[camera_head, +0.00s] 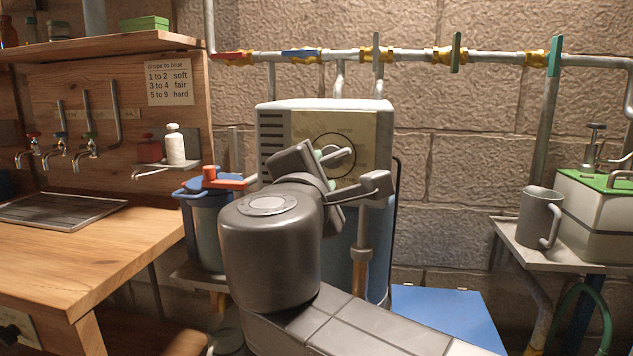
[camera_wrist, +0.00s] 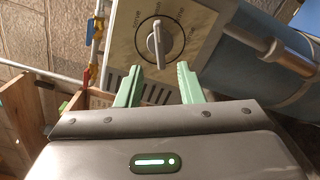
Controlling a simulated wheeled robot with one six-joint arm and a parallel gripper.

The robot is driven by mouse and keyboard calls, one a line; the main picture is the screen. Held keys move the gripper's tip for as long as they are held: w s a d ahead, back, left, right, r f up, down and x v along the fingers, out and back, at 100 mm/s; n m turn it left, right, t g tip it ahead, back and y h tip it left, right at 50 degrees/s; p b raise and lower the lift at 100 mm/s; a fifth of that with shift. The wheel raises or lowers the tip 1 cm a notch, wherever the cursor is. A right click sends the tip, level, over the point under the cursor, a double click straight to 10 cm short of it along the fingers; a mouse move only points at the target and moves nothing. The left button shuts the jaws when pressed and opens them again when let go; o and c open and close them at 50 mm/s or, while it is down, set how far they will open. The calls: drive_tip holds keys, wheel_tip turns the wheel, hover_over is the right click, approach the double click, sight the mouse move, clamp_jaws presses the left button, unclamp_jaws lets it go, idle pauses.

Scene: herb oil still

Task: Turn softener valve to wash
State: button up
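The softener (camera_head: 378,106) stands against the stone wall, with a pale housing above a blue body. Its front has a cream dial panel (camera_head: 365,130) with a black ring. The softener valve is a grey lever knob (camera_wrist: 157,40) at the ring's centre, upright in the wrist view. My gripper (camera_wrist: 160,70) is open and empty. Its green fingertips are apart, just short of the knob, which shows beyond the gap between them. In the head view, my gripper (camera_head: 333,168) partly covers the knob and panel.
A blue-lidded vessel with a red handle (camera_head: 222,182) stands close left of my arm. A pipe with several coloured valves (camera_head: 455,54) runs above. A wooden bench (camera_head: 90,240) is left; a grey mug (camera_head: 540,215) stands on a right shelf. A blue box (camera_head: 445,315) is low in front.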

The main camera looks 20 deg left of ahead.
drive_tip(key=p+v, duration=0.1)
drive_tip(key=v, duration=0.5)
idle(0.3)
drive_tip(key=shift+s+d, duration=0.1)
